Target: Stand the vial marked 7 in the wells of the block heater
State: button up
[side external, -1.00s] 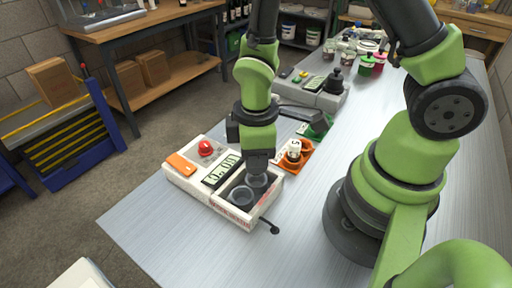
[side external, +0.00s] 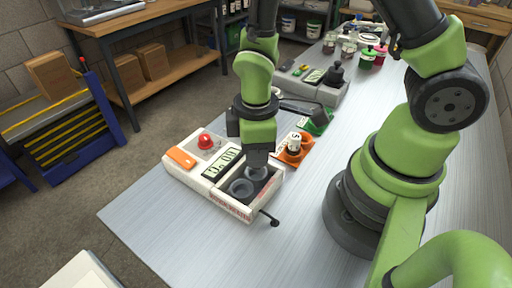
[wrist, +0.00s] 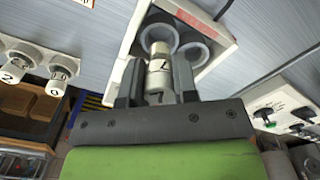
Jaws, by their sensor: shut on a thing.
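My gripper (wrist: 158,88) is shut on the pale vial marked 7 (wrist: 158,80), which sits between the two fingers in the wrist view. The block heater (side external: 187,177) is a white box with a red knob, an orange switch, a display and two round grey wells. One well (wrist: 159,36) lies right beyond the vial's far end, and the other well (wrist: 192,53) is beside it, empty. In the side view my gripper (side external: 256,164) is over the far part of the wells, and the vial is hidden. I cannot tell whether its end is inside a well.
An orange holder (side external: 291,157) with a white-labelled vial (side external: 294,142) stands close behind the heater. A green holder (side external: 320,121) and a grey instrument (side external: 318,92) are farther back. A black-tipped cable end (side external: 274,222) is at the heater's front corner. The table's front is clear.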

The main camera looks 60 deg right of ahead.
jog(key=shift+f, duration=0.25)
jog(key=shift+f, duration=0.7)
jog(key=shift+f, duration=0.35)
jog(key=shift+f, duration=0.5)
jog(key=shift+f, duration=0.1)
jog(key=shift+w, duration=0.1)
dwell(0.3)
